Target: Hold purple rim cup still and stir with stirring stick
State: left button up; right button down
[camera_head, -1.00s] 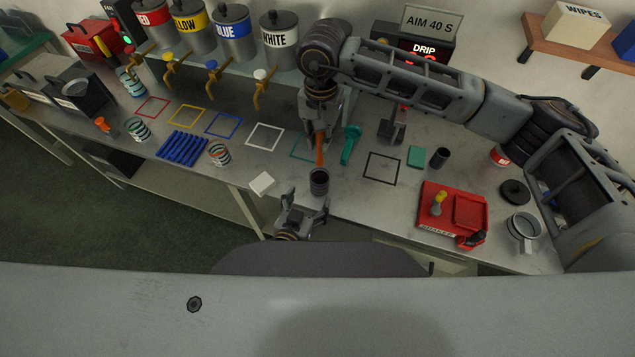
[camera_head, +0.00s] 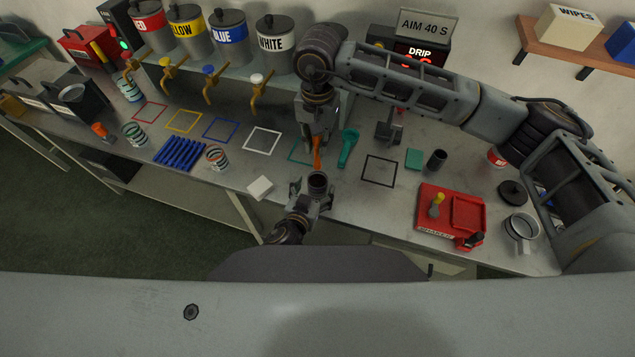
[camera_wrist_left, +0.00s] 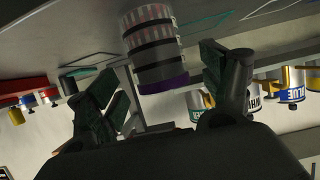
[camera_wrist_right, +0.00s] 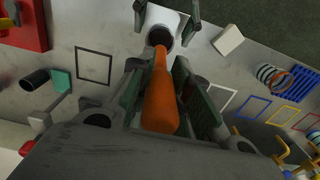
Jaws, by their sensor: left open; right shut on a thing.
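The purple rim cup (camera_head: 318,182) stands upright near the table's front edge. In the left wrist view it is banded dark and light, with a purple rim (camera_wrist_left: 163,86). My left gripper (camera_head: 313,191) is open, its fingers on either side of the cup; in the left wrist view gaps show between fingers and cup. My right gripper (camera_head: 316,143) is shut on the orange stirring stick (camera_head: 317,158), which points down at the cup. In the right wrist view the stick (camera_wrist_right: 161,95) reaches the cup's mouth (camera_wrist_right: 160,37); I cannot tell whether its tip is inside.
A white block (camera_head: 260,188) lies left of the cup. A teal tool (camera_head: 348,147) lies close right of the stick. A red shaker (camera_head: 452,212) stands farther right. Striped cups (camera_head: 217,157) and a blue rack (camera_head: 180,150) are at left. Paint dispensers with taps (camera_head: 277,45) line the back.

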aim_at(320, 178)
pick_arm(q)
jog(key=shift+x, duration=1.75)
jog(key=shift+c, duration=0.3)
jog(key=c, duration=1.1)
jog(key=shift+c, duration=0.2)
